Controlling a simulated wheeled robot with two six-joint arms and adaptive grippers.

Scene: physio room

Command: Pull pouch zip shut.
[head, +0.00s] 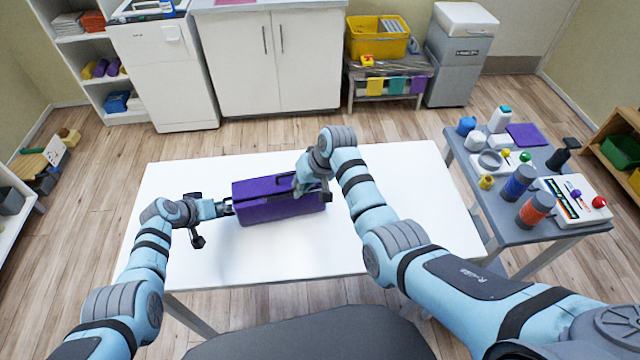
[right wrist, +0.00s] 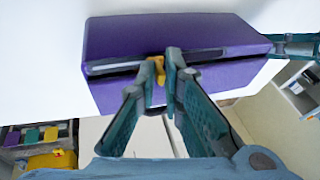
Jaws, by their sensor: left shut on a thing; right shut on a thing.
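The purple pouch (head: 265,208) lies on the white table, left of its middle, as a boxy block. My left gripper (head: 229,207) is shut on its left end; that gripper also shows at the right edge of the right wrist view (right wrist: 292,45). My right gripper (head: 301,186) is at the pouch's right part. In the right wrist view its fingers (right wrist: 170,68) are shut on the yellow zip pull (right wrist: 158,70), against the pouch's side (right wrist: 200,35). A dark band with a pale strip runs along the zip line (right wrist: 112,67); the fingers hide part of it.
The white table (head: 400,240) is otherwise bare, with free room around the pouch. A grey side table (head: 545,230) with bottles and small items stands at the right. A dark grey seat (head: 320,340) is at the near edge. Cabinets (head: 270,60) stand behind.

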